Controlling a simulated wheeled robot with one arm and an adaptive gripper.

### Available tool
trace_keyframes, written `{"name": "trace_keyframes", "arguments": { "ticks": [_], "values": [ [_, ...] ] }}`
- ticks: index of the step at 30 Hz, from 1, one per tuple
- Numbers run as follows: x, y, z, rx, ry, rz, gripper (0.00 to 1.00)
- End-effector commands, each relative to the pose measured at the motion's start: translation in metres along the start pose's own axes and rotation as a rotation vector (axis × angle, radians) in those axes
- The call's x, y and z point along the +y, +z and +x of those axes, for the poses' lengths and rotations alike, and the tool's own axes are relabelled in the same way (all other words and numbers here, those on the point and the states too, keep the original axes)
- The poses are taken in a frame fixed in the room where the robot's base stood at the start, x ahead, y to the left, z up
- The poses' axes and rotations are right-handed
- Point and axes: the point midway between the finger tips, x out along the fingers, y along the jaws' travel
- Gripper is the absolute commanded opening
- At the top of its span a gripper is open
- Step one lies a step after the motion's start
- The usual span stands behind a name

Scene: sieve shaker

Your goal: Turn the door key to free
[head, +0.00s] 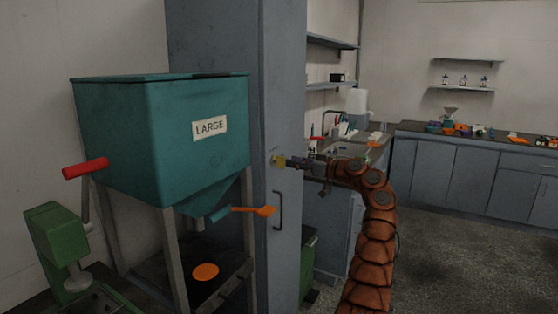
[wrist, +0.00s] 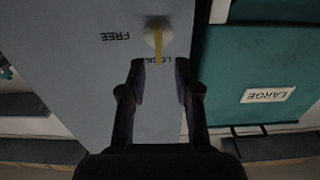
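The yellow key (wrist: 158,48) sits in a pale round lock on the tall grey cabinet door (wrist: 90,60). In the wrist view, which is upside down, the key points at the partly hidden LOCK label (wrist: 145,60). The FREE label (wrist: 115,37) is to the left of the lock. In the head view the key (head: 278,160) is a small yellow patch on the door. My gripper (wrist: 160,68) is open, with its two fingers apart near the key, one on each side of its line. It also shows in the head view (head: 291,161). Contact cannot be told.
The door handle (head: 278,210) is below the lock. A teal LARGE hopper (head: 165,130) with an orange lever (head: 254,210) stands left of the cabinet. A sink counter and shelves are behind my arm. The floor (head: 460,250) at right is clear.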

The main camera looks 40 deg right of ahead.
Motion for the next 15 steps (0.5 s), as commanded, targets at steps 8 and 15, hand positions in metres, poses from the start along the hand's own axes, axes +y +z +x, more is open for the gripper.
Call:
{"name": "trace_keyframes", "arguments": {
  "ticks": [8,15],
  "values": [
    [0.001,-0.002,0.040,-0.001,0.002,0.002,0.32],
    [0.000,0.000,0.058,-0.002,0.000,0.001,0.32]
  ]
}}
